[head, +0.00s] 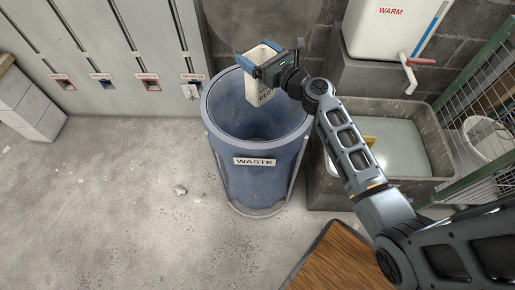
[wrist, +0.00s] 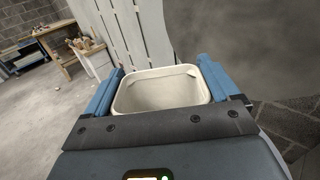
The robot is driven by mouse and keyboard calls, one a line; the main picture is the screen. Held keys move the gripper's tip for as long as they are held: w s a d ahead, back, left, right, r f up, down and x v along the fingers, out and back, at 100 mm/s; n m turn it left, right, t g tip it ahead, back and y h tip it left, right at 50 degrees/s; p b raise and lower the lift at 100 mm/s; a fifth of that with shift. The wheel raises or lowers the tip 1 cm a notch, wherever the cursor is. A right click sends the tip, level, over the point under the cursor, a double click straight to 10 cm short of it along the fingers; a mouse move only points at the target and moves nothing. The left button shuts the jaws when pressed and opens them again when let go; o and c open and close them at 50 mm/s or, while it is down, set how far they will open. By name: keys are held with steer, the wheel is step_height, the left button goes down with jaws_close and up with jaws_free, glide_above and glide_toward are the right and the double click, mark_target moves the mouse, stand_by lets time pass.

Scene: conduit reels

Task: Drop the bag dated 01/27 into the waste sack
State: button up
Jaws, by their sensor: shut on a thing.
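My gripper (head: 258,61) is shut on a cream-white bag (head: 259,90). The bag hangs upright from the fingers and its top is open. It has dark print low on its side, too small to read as a date. In the wrist view the bag (wrist: 160,93) sits between the two blue fingers, and its rim and inner wall show. The blue waste sack (head: 256,185), labelled WASTE, stands on the floor with its mouth open. In the head view the bag is over the back part of the sack's mouth, apparently above the rim. The sack's bottom is dark.
A grey sink (head: 435,135) with a white WARM tank (head: 388,28) above it stands right of the sack. Pale chutes (head: 130,55) line the wall at left. A wooden surface (head: 340,262) is at the front. The floor at left is mostly clear.

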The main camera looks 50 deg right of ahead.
step_height(320, 180, down, 5)
steer(key=b, duration=0.4)
steer(key=shift+r, duration=0.1)
steer(key=o, duration=1.6)
steer(key=shift+s, duration=0.15)
steer(key=s, duration=0.7)
steer(key=shift+s+a+b, duration=0.25)
steer(key=shift+a+b, duration=0.15)
steer(key=shift+a, duration=0.05)
